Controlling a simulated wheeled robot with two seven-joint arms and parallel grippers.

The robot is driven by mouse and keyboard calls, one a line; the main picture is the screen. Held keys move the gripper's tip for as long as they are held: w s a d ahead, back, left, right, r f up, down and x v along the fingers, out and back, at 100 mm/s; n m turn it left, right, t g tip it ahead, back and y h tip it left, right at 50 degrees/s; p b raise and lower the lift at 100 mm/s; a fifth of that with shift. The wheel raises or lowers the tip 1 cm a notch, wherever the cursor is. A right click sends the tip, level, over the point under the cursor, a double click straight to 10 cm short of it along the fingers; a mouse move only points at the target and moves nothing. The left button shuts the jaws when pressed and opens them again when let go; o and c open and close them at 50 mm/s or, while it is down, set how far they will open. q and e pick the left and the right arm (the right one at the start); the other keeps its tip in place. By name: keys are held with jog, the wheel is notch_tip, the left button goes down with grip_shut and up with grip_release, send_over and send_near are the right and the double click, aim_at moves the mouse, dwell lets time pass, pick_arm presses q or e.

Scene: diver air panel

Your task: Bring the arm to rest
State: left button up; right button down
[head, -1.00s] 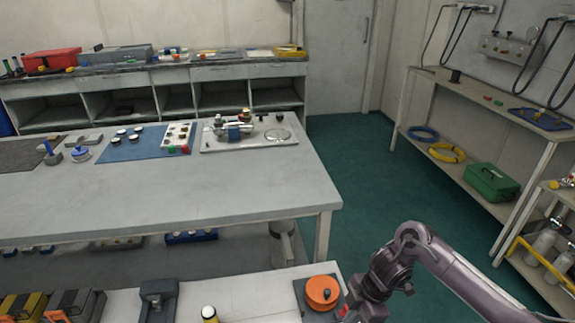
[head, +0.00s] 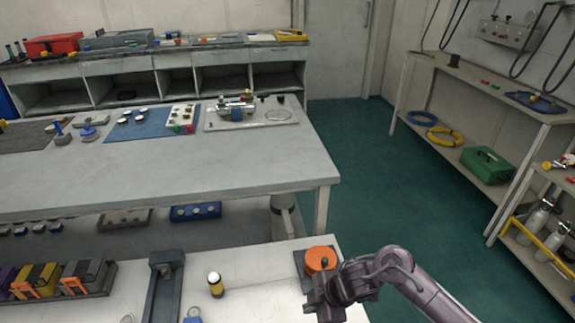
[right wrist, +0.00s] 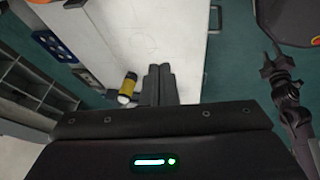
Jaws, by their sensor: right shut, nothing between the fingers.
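My right arm comes in at the lower right of the head view. Its gripper (head: 322,303) is over the right end of the near white bench (head: 250,290), beside an orange round knob (head: 320,259) on a dark base. In the right wrist view the two fingers (right wrist: 158,85) are together with nothing between them. They point out over the pale bench top (right wrist: 160,35). How far they are above it is hard to tell. A dark jointed arm part of mine shows at the right of that view. My left gripper does not show in the head view.
A yellow-and-black cylinder (head: 215,285) with a white top stands on the near bench, beside a grey stand (head: 166,285). A grey table (head: 160,185) with parts lies beyond. Shelves (head: 480,80) line the right wall. Green floor (head: 375,165) is open between table and shelves.

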jog(key=s+a+r+m+t, duration=0.2)
jog(key=a+r+m+t, duration=0.15)
jog(key=r+m, duration=0.2)
jog(key=s+d+r+m+g+h, duration=0.25)
jog(key=s+d+m+h, duration=0.25)
jog(key=s+d+m, duration=1)
notch_tip(320, 180, down, 28)
jog(key=d+n+g, duration=0.1)
jog(key=d+n, duration=0.1)
jog(key=n, duration=0.1)
jog(key=s+d+f, duration=0.2)
jog(key=s+f, duration=0.8)
jog(key=s+d+f+g, duration=0.1)
jog(key=s+f, duration=0.8)
jog(key=s, duration=0.1)
jog(key=shift+s+d+f, duration=0.25)
jog(key=shift+d+f, duration=0.15)
